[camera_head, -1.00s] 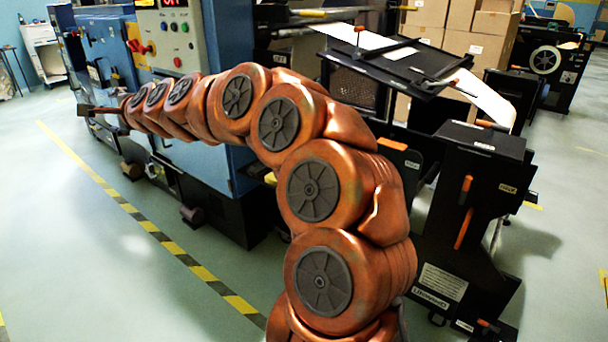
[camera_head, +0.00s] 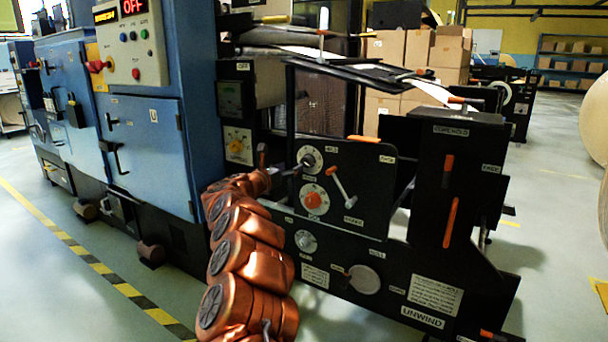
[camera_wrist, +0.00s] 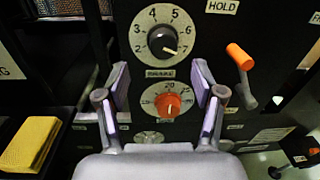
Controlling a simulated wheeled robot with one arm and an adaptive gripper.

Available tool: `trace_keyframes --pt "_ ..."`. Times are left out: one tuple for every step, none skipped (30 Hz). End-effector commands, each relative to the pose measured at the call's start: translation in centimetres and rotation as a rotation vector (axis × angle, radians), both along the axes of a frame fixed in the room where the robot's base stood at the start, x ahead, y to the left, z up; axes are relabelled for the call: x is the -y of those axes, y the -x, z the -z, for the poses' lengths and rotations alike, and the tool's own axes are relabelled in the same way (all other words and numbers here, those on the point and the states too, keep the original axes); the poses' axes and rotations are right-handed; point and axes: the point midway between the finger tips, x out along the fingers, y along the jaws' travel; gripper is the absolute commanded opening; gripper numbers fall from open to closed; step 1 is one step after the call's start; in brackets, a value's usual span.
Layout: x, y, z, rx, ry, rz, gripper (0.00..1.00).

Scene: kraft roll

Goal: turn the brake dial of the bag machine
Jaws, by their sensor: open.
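Two dials sit one above the other on a black panel (camera_head: 368,215) of the machine. The upper one is a black knob (camera_wrist: 162,41) on a white numbered disc, also in the head view (camera_head: 309,157). Below it is an orange-red knob (camera_wrist: 168,105) on a white scale, also in the head view (camera_head: 316,200). A small label (camera_wrist: 160,73) between them is too blurred to read surely, so I cannot tell which dial is the brake. My gripper (camera_wrist: 160,84) is open and empty. In the wrist view its fingers flank the orange-red knob, with no clear contact.
An orange-tipped lever (camera_head: 341,186) is right of the dials. A grey dial (camera_head: 306,241) sits lower on the machine. A blue cabinet (camera_head: 150,150) with a control panel (camera_head: 130,45) stands left. A black stand (camera_head: 455,180) is at right. Open floor (camera_head: 550,250) lies beyond it.

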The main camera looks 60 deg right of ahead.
Motion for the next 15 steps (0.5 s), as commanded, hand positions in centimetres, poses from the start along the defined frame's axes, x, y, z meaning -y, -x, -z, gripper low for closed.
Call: trace_keyframes --pt "0.2 0.3 0.3 0.005 0.001 0.012 0.68" --pt "0.4 0.5 0.3 0.007 0.001 0.016 0.68" --pt "0.6 0.6 0.3 0.008 0.002 0.020 0.68" --pt "0.7 0.6 0.3 0.008 0.003 0.021 0.68" --pt "0.9 0.6 0.2 0.008 0.004 0.021 0.68" --pt "1.2 0.6 0.2 0.008 0.004 0.022 0.68" --pt "1.4 0.6 0.2 0.007 0.004 0.021 0.68" --pt "1.7 0.6 0.3 0.007 0.004 0.020 0.68" --pt "2.1 0.5 0.3 0.005 0.004 0.018 0.68" --pt "2.3 0.5 0.3 0.004 0.004 0.017 0.68" --pt "2.6 0.5 0.3 0.005 0.004 0.017 0.68" --pt "3.0 0.6 0.2 0.006 0.006 0.017 0.68" --pt "3.3 0.7 0.1 0.007 0.005 0.019 0.68" --pt "3.6 0.7 0.1 0.007 0.005 0.020 0.68" --pt "4.0 0.7 0.2 0.005 0.005 0.020 0.68"
